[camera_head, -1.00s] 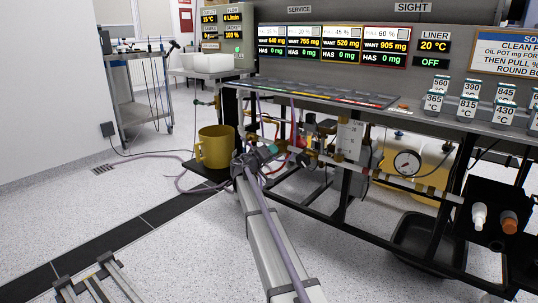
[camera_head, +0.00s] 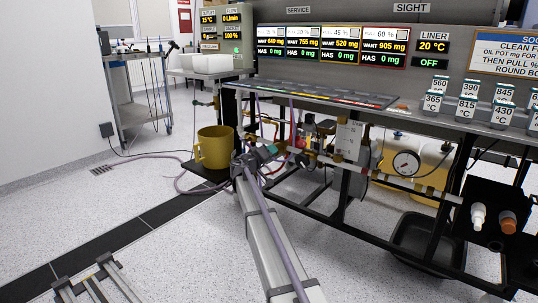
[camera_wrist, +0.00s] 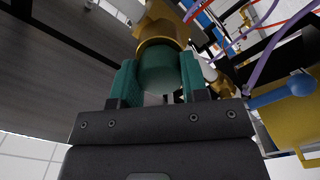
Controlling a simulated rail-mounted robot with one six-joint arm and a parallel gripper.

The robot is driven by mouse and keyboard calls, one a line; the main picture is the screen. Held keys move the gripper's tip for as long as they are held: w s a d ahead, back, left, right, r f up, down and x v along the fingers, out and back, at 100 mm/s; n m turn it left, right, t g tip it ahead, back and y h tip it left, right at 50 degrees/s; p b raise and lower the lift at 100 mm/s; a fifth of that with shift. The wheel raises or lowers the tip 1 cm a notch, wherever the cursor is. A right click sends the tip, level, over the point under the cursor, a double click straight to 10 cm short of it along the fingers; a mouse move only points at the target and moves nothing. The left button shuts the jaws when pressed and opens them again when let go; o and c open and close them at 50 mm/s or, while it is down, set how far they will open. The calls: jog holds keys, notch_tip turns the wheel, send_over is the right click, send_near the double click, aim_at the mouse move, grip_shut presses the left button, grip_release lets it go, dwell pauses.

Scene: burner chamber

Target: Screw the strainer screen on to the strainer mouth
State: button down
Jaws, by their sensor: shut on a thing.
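In the wrist view, my gripper (camera_wrist: 160,85) has its two teal fingers closed on the sides of a dark green round piece, apparently the strainer screen (camera_wrist: 159,68). Its far end meets a brass fitting, apparently the strainer mouth (camera_wrist: 158,27), in line with it. I cannot tell whether the threads are engaged, and any mesh is hidden. In the head view, my gripper (camera_head: 266,152) is at the pipework under the bench, just right of a yellow mug; the screen is too small to make out there.
The yellow mug (camera_head: 214,147) stands close to my gripper on the left. A pipe with a pressure gauge (camera_head: 406,163) runs to the right. Purple, red and blue hoses crowd the fittings. A black bin (camera_head: 415,240) sits under the bench. The floor at left is mostly clear.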

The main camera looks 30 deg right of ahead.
jog(key=m, duration=1.1)
jog(key=shift+d+m, duration=0.1)
jog(key=shift+m, duration=0.2)
jog(key=shift+m, duration=0.5)
jog(key=m, duration=0.7)
jog(key=shift+d, duration=0.1)
jog(key=m, duration=0.3)
jog(key=shift+m, duration=0.3)
